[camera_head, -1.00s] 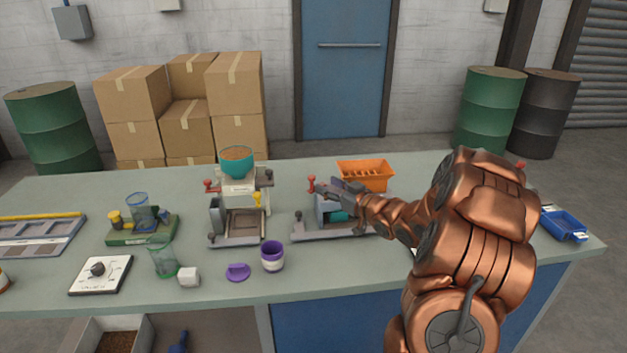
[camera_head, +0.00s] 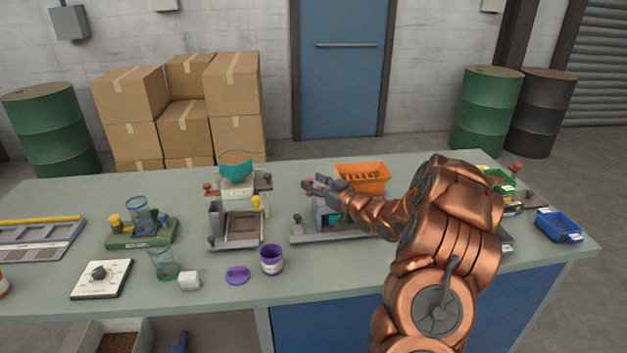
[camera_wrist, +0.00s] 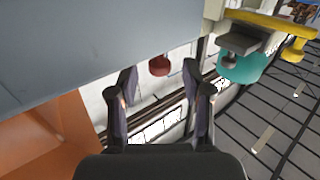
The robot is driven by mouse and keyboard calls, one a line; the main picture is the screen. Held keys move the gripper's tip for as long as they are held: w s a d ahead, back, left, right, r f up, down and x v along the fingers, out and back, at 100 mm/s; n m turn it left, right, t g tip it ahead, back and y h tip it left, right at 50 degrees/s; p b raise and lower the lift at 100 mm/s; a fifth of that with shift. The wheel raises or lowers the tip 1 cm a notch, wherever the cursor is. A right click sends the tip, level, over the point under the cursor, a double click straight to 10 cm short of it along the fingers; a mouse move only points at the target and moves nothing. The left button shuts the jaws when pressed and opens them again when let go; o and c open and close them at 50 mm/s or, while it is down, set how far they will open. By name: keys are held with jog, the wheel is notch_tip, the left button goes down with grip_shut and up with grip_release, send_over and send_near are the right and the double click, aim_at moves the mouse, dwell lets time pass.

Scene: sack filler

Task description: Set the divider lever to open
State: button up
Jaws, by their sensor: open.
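A lever with a red knob (camera_wrist: 159,66) shows in the wrist view, just ahead of and between my fingertips. I take it for the divider lever; its shaft is mostly hidden. My gripper (camera_wrist: 160,88) is open with its two dark fingers spread, and nothing is between the pads. In the head view my gripper (camera_head: 318,185) is above the grey divider device (camera_head: 340,237), close to the red knob. The orange hopper (camera_head: 362,178) of this device is just behind my wrist, and it shows at lower left in the wrist view (camera_wrist: 45,140).
To the left stands a filler with a teal bowl (camera_head: 235,165), a red knob and a yellow lever. A purple cup (camera_head: 271,260), purple lid (camera_head: 237,275) and white cube (camera_head: 188,281) lie in front. A blue tray (camera_head: 558,227) is at the right edge.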

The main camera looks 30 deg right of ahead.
jog(key=shift+w+a, duration=0.1)
jog(key=shift+w, duration=0.35)
jog(key=shift+c, duration=0.4)
grip_shut()
